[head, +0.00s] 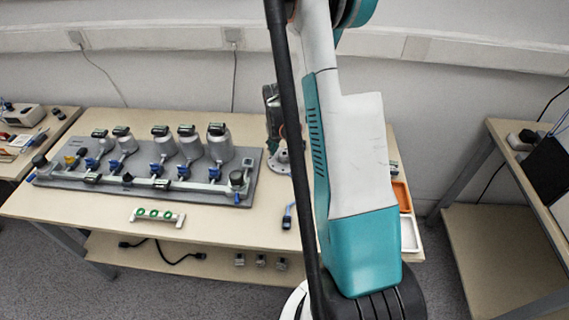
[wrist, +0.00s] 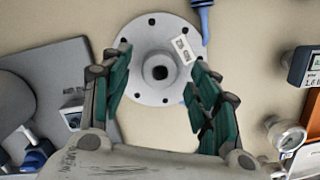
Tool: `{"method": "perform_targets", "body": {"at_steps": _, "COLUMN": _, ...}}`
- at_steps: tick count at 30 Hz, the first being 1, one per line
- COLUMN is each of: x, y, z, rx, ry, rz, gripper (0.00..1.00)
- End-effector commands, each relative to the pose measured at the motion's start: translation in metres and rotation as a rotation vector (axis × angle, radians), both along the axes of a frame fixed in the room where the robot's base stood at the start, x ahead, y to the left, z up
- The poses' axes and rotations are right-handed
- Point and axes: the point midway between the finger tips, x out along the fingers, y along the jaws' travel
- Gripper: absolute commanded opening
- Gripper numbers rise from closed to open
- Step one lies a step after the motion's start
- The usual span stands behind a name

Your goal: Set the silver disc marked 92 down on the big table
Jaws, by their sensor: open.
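The silver disc (wrist: 150,90) is a round flange with a raised hub, a dark centre hole and small rim holes. It lies flat on the big table (wrist: 160,136); its white label is turned and hard to read. The disc also shows in the head view (head: 281,165), partly hidden by my arm. My gripper (wrist: 158,60) is open, with its green-padded fingers on either side of the disc. I cannot tell whether a finger touches its rim. In the head view my gripper (head: 273,122) is over the disc, mostly behind my arm.
A grey rig (head: 150,170) with several metal cylinders stands left of the disc. A blue-handled tool (head: 288,216) lies in front. Orange (head: 402,196) and white (head: 409,235) trays are at right.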

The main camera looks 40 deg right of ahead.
Motion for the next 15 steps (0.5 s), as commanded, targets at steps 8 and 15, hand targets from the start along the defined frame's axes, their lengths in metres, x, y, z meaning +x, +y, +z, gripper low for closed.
{"method": "perform_targets", "body": {"at_steps": 8, "x": 0.0008, "y": -0.0018, "z": -0.0107, "rx": 0.000, "ry": 0.000, "rz": 0.000, "gripper": 0.56}}
{"method": "perform_targets", "body": {"at_steps": 15, "x": 0.0009, "y": -0.0017, "z": -0.0105, "rx": 0.000, "ry": 0.000, "rz": 0.000, "gripper": 0.10}}
